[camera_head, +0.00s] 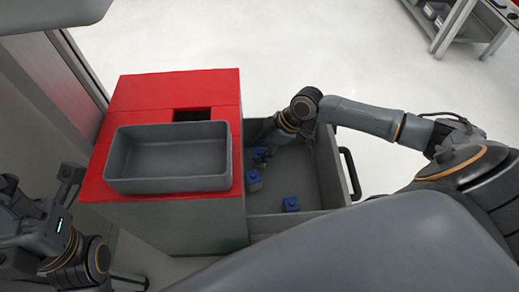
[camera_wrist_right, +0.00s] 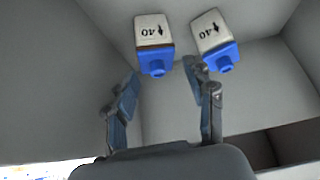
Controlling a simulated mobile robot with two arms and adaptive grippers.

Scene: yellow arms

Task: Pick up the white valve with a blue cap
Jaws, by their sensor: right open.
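Two white valves with blue caps show in the wrist view, one left of centre (camera_wrist_right: 153,32) and one to its right (camera_wrist_right: 211,32), each marked "40". In the head view, blue caps show inside the open drawer, one near my right gripper (camera_head: 254,182) and one farther toward the front (camera_head: 291,204). My right gripper (camera_wrist_right: 165,84) is open inside the drawer, its fingers apart with nothing between them. Its right fingertip is close to the right valve; I cannot tell if they touch. My left gripper (camera_head: 40,190) is at the left edge, empty, fingers apart.
The grey drawer (camera_head: 335,172) has high walls around my right gripper, and its handle (camera_head: 350,172) is on the right. An empty grey bin (camera_head: 168,184) stands on the red-topped cabinet (camera_head: 178,90) to the left. A shelf (camera_head: 452,30) is far off at upper right.

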